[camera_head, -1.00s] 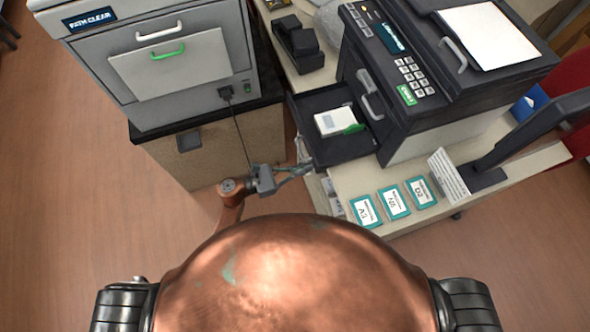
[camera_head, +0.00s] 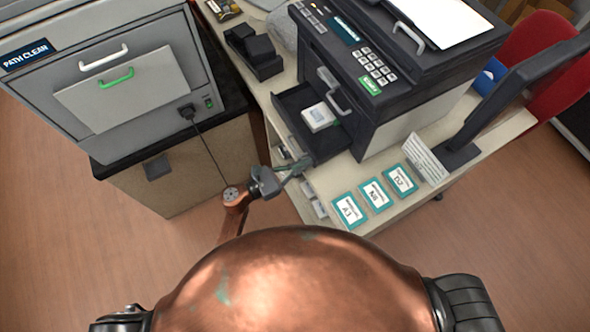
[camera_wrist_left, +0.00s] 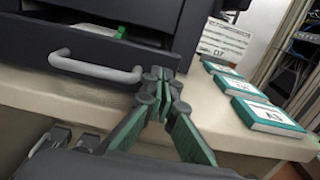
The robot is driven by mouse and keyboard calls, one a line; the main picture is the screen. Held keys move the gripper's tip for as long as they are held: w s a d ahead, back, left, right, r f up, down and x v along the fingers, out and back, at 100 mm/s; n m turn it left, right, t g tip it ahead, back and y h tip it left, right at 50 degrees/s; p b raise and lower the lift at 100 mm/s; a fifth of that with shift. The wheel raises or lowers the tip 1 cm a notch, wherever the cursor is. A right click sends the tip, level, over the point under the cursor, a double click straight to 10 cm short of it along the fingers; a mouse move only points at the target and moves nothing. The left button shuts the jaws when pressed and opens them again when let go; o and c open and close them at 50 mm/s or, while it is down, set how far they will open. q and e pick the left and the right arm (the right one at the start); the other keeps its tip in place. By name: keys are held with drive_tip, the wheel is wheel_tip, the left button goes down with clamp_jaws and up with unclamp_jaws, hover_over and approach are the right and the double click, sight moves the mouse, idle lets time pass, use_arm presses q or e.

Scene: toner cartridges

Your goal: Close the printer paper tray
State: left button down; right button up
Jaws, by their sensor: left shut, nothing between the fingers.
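The dark paper tray (camera_head: 291,108) sticks out of the black printer (camera_head: 365,100), partly open, with a white box (camera_head: 318,117) inside. In the left wrist view, the tray front (camera_wrist_left: 40,45) carries a grey bar handle (camera_wrist_left: 95,68). My left gripper (camera_head: 303,163) is shut and empty at the tray's front, near its lower corner. In the left wrist view, its fingertips (camera_wrist_left: 160,78) are just right of the handle, close against the front; whether they touch cannot be told. My right gripper is not in view.
Teal-edged cards, one marked N5 (camera_head: 376,194), lie on the desk (camera_head: 320,185) in front of the printer. A dark stand with a sign (camera_head: 427,158) is to their right. A grey machine (camera_head: 130,85) on a cabinet stands left, its cord hanging near my arm.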

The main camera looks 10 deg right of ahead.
sight(330, 151)
use_arm(q)
drive_tip(key=b+x, duration=0.3)
drive_tip(key=x, duration=0.6)
drive_tip(key=shift+w+d+f, duration=0.1)
drive_tip(key=shift+w+d, duration=0.2)
drive_tip(key=shift+d, duration=0.25)
drive_tip(key=shift+a, duration=0.1)
